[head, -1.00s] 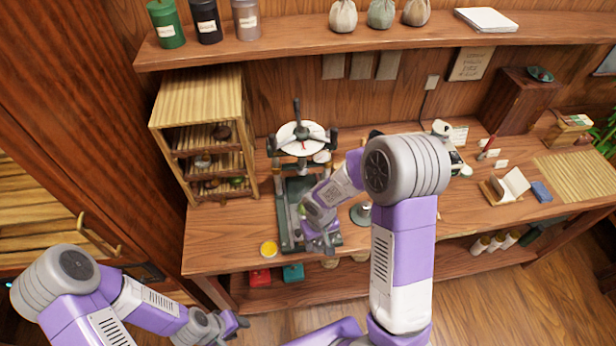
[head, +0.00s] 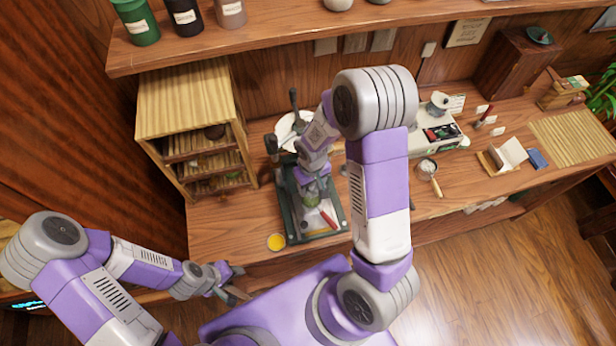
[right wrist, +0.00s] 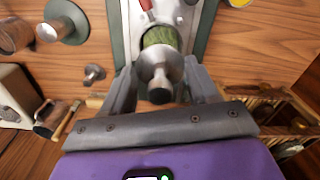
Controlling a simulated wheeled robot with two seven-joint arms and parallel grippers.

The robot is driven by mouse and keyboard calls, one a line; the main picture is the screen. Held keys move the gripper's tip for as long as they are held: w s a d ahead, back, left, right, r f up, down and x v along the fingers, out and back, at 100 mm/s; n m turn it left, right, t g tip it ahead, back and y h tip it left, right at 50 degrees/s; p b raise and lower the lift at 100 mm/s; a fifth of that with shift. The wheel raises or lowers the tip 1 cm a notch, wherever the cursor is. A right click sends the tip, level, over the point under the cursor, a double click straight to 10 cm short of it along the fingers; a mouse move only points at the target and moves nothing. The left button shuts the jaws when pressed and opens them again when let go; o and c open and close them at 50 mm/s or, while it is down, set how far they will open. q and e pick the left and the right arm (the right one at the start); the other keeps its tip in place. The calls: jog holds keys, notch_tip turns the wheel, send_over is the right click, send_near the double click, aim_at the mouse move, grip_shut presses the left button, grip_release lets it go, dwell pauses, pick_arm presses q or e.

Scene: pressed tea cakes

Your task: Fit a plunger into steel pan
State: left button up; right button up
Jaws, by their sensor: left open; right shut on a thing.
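My right gripper (right wrist: 158,92) is shut on a steel plunger (right wrist: 159,65), which has a broad disc and a rounded knob facing the camera. Beyond the disc, a green, leafy-textured mass (right wrist: 160,37) shows within a pale rounded rim, which may be the steel pan. The plunger hides much of it, so I cannot tell whether they touch. In the head view the right gripper (head: 312,186) is low over the dark green press base (head: 291,222), its fingers partly hidden. My left gripper (head: 232,285) is open and empty at the counter's front edge.
A red-handled tool (head: 328,218) lies on the base. A wooden rack (head: 190,105) is at the left, a scale (head: 440,140) at the right. The counter front left is clear.

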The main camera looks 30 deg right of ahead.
aim_at(312, 190)
jog(key=shift+s+f+b, duration=0.15)
jog(key=shift+f+b, duration=0.15)
jog(key=shift+f, duration=0.2)
jog(key=shift+f+b, duration=1.2)
jog(key=shift+f, duration=0.5)
jog(key=shift+f+b, duration=0.55)
jog(key=shift+f+b, duration=0.55)
jog(key=shift+b, duration=0.1)
jog(key=o, duration=1.2)
jog(key=shift+r, duration=0.15)
notch_tip(312, 190, up, 7)
jog(key=shift+r, duration=0.2)
